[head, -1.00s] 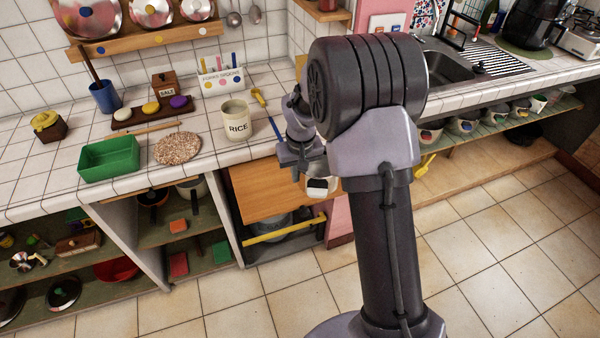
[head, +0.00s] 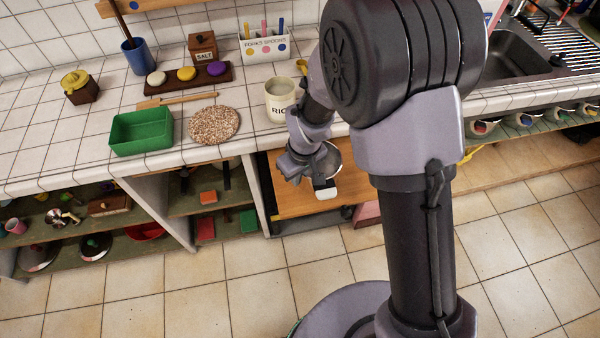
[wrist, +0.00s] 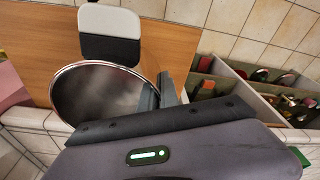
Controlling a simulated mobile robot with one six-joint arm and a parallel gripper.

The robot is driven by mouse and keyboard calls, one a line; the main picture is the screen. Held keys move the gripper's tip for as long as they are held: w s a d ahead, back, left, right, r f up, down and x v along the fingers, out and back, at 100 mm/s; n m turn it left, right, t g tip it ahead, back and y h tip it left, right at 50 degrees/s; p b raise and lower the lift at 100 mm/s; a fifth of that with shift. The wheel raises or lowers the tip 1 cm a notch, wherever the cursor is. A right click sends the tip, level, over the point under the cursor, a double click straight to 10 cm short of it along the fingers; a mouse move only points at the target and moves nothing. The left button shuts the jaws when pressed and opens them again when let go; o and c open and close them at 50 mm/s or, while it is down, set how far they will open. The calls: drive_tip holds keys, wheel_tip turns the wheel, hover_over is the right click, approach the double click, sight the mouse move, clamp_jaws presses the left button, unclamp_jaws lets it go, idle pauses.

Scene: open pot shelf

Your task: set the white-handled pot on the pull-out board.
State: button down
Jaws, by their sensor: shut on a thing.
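The white-handled pot (head: 333,160) is at my gripper (head: 308,168), over the pull-out board (head: 290,205). In the wrist view the pot (wrist: 100,100) shows its round metal rim and dark inside. Its handle, white with a dark grey part (wrist: 109,35), points away from my gripper and lies over the brown board (wrist: 40,40). My gripper (wrist: 165,95) is shut on the pot's near side; the grip itself is partly hidden. I cannot tell whether the pot's base touches the board.
The tiled counter above the board holds a rice canister (head: 281,104), a round cork-like mat (head: 214,125) and a green tray (head: 142,133). Open shelves (head: 140,240) with pots and lids lie left of the board. The floor (head: 250,290) in front is clear.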

drive_tip(key=shift+w+a+f, duration=0.15)
drive_tip(key=shift+w+a, duration=0.1)
drive_tip(key=shift+w, duration=0.35)
drive_tip(key=shift+w+a+f, duration=0.15)
drive_tip(key=shift+w+a, duration=0.05)
drive_tip(key=shift+w, duration=0.4)
drive_tip(key=shift+f+b, duration=1)
drive_tip(key=shift+f, duration=0.7)
drive_tip(key=c, duration=1.6)
unclamp_jaws()
